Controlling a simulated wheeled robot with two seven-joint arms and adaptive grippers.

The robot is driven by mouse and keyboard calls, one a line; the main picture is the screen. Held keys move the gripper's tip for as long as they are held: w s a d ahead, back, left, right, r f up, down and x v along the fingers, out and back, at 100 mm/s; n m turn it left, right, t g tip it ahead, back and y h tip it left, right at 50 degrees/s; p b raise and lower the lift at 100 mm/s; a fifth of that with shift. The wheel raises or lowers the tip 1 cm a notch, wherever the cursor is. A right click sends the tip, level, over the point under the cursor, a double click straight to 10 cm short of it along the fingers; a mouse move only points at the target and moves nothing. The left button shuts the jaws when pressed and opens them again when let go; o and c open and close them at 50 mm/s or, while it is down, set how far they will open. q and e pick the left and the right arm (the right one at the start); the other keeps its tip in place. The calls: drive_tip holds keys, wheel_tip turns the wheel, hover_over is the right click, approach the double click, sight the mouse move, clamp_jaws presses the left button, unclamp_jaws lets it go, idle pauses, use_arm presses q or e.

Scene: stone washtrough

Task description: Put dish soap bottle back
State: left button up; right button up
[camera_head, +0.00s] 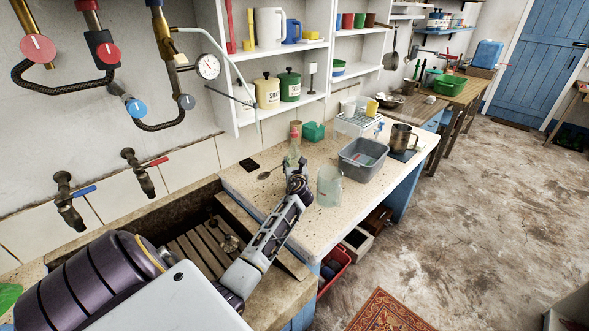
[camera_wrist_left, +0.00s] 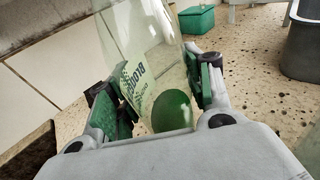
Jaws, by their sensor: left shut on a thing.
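The dish soap bottle (camera_head: 293,152) is clear with a green printed label and some green at its lower part; it stands roughly upright near the wall side of the stone counter. My left gripper (camera_head: 297,180) reaches in over the trough and is shut on it. In the left wrist view the bottle (camera_wrist_left: 145,70) sits between the two green-padded fingers (camera_wrist_left: 155,100), tilted in that picture. I cannot tell whether its base touches the counter. My right gripper is in neither view.
A clear glass jar (camera_head: 329,186) stands just right of my gripper, close to it. A grey tub (camera_head: 363,160), a green box (camera_head: 314,131), a dish rack (camera_head: 358,124) and a metal mug (camera_head: 402,138) stand farther along. White shelves (camera_head: 237,60) hang above the counter's back.

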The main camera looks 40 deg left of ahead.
use_arm(q)
drive_tip(key=shift+f, duration=0.15)
drive_tip(key=shift+f, duration=0.15)
idle(0.4)
drive_tip(key=o, duration=1.2)
drive_tip(key=shift+f, duration=0.1)
drive_tip(key=shift+r, duration=0.3)
drive_tip(key=shift+p+v, duration=0.4)
drive_tip(key=shift+v, duration=5.6)
drive_tip(key=shift+f, duration=0.15)
